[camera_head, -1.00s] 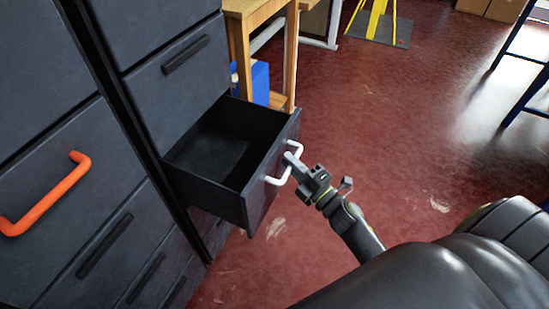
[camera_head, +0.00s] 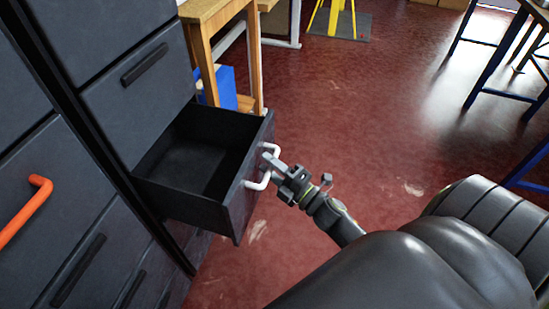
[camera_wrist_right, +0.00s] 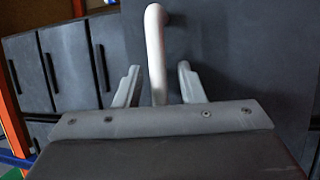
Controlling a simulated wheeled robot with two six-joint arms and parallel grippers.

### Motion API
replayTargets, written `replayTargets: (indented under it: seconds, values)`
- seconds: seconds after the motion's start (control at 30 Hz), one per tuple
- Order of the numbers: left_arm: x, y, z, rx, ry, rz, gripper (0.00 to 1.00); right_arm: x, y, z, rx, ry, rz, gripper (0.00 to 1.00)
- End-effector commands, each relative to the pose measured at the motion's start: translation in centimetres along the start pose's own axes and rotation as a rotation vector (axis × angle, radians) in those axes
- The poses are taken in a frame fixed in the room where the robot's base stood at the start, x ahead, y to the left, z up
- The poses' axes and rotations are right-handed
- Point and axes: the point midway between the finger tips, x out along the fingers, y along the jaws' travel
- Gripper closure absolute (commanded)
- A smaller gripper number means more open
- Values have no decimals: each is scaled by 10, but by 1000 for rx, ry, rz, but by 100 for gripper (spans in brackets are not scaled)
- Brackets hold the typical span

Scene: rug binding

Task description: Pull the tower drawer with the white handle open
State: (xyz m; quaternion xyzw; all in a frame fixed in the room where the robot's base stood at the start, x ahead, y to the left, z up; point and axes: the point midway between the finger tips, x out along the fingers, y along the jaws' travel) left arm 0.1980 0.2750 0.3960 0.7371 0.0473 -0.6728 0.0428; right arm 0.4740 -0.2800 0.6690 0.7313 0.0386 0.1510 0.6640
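The tower drawer (camera_head: 236,192) is dark grey and stands well out from its tower, with its empty inside showing. Its white handle (camera_head: 249,185) is on the front face. My right gripper (camera_head: 270,161) is at this handle, coming from the right. In the right wrist view, the white handle (camera_wrist_right: 155,50) passes between the two fingers of my right gripper (camera_wrist_right: 160,72). The fingers are apart, with a visible gap on each side of the handle. My left gripper is in neither view.
The dark tower has a closed drawer with a black handle (camera_head: 145,64) above. A cabinet with an orange handle (camera_head: 27,208) is at left. A wooden table (camera_head: 205,18) and a blue box (camera_head: 227,88) stand behind the drawer.

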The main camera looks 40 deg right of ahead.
Motion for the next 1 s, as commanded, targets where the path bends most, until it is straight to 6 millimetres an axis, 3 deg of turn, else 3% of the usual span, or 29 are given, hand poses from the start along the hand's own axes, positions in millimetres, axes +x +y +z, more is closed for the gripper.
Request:
replayTargets:
  seconds: [0.3,0.37,0.6,1.0]
  values:
    - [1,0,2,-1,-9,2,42,-10,-1,0,0,0,-1,64]
    - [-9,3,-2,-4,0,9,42,-18,-2,0,0,0,-1,64]
    - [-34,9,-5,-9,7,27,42,-68,-3,0,0,0,-5,64]
    - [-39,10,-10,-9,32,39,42,-151,-1,0,1,-1,-4,64]
